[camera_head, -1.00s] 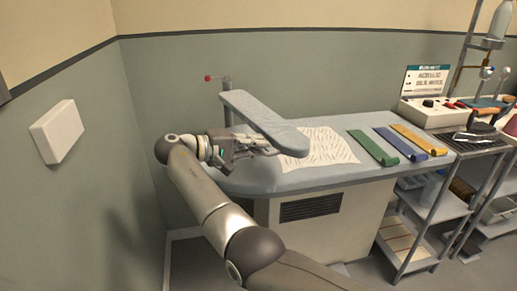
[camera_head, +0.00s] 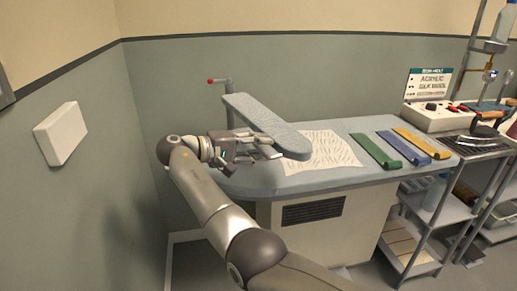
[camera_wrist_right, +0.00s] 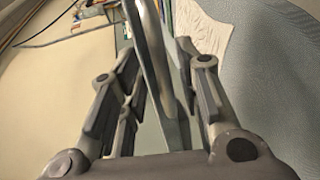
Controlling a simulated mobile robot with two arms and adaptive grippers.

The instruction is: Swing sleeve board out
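The sleeve board (camera_head: 262,122) is a long, narrow grey padded board held above the left part of the ironing table (camera_head: 350,181). Its rounded end points toward the front right. My right gripper (camera_head: 262,146) is at the board's near long edge. In the right wrist view, a thin grey strip (camera_wrist_right: 150,45), which looks like the board seen edge-on, runs between the spread fingers of my right gripper (camera_wrist_right: 160,75). Gaps show beside it, and firm contact cannot be made out. My left gripper is not in view.
A patterned white cloth (camera_head: 322,150) lies on the table beside the board. Green (camera_head: 375,151), blue (camera_head: 404,147) and yellow (camera_head: 425,141) strips lie further right. A thin post with a red knob (camera_head: 211,81) stands behind. A wall closes off the left side.

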